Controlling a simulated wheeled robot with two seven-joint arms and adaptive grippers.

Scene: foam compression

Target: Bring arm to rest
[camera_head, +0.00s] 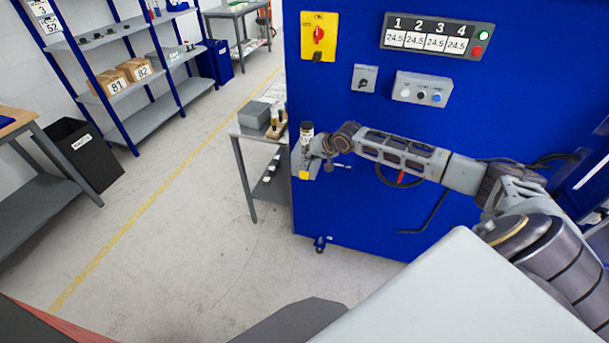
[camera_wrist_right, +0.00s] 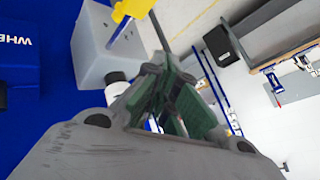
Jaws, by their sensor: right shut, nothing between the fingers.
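My right arm reaches in from the right in the camera_head view, in front of a blue machine cabinet (camera_head: 390,215). Its right gripper (camera_head: 328,146) is small there, at the cabinet's left edge. In the right wrist view the gripper (camera_wrist_right: 178,95) shows green finger pads close together, with nothing held. A grey box with a yellow part (camera_head: 303,174) is beside the gripper; it shows larger in the wrist view (camera_wrist_right: 100,50). A dark-topped cylinder (camera_head: 307,131) stands at that box; I cannot tell whether the gripper touches either. My left gripper is out of view.
The cabinet carries a yellow switch plate (camera_head: 319,37), a numbered display (camera_head: 436,36) and a button box (camera_head: 422,90). A small table (camera_head: 245,133) with a grey box stands left of it. Shelves (camera_head: 145,115) and a black bin (camera_head: 84,153) are farther left. The floor between is clear.

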